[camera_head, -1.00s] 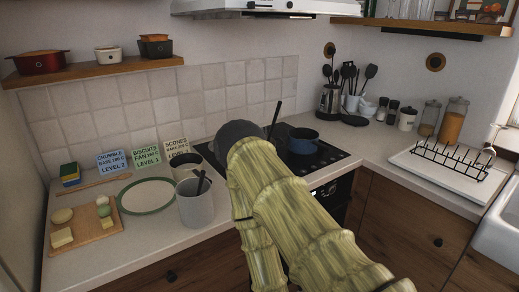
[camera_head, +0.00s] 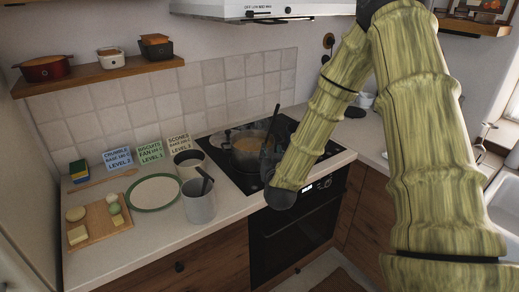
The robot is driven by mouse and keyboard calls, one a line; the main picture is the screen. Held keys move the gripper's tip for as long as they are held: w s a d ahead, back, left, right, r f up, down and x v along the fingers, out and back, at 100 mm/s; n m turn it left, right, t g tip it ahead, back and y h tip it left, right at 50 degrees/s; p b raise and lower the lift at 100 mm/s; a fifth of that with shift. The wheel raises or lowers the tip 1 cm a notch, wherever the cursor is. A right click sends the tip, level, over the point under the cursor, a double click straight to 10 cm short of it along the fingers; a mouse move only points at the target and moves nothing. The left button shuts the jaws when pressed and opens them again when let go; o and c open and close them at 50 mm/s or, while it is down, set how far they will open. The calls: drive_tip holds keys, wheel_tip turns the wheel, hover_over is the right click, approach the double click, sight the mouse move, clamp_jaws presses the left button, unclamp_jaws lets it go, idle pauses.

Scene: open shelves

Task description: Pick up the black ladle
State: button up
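A long dark handle (camera_head: 273,118) rises from a pot (camera_head: 246,145) with tan contents on the black cooktop. It may be the black ladle; its lower end is hidden in the pot or behind my gripper. Another black handle (camera_head: 205,180) leans in a light grey cup (camera_head: 198,204) at the counter's front; its head is hidden in the cup. My gripper (camera_head: 268,158) is dark and small at the pot's right side, close to the upright handle. I cannot tell whether it touches the handle, or whether its fingers are open or shut.
A dark pot (camera_head: 187,164) stands left of the cooktop (camera_head: 225,172). A green-rimmed plate (camera_head: 154,192), a cutting board (camera_head: 95,224) with food and several recipe cards are on the left counter. The range hood (camera_head: 260,8) hangs above. My arm covers the right side.

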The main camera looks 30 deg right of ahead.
sight(272, 126)
drive_tip(key=shift+m+t+h, duration=0.3)
drive_tip(key=shift+m+h, duration=0.1)
drive_tip(key=shift+h, duration=0.3)
drive_tip(key=shift+w+d+r+p, duration=0.85)
drive_tip(key=shift+w+d, duration=0.15)
drive_tip(key=shift+w, duration=0.5)
drive_tip(key=shift+w+d+r+p, duration=0.85)
drive_tip(key=shift+w+d, duration=0.2)
drive_tip(key=shift+w, duration=0.45)
drive_tip(key=shift+w+d+r+p, duration=0.8)
drive_tip(key=shift+w+d+p, duration=0.15)
drive_tip(key=shift+w, duration=0.55)
drive_tip(key=shift+w+d+f, duration=0.15)
drive_tip(key=shift+w+d, duration=0.2)
drive_tip(key=shift+w, duration=0.2)
clamp_jaws()
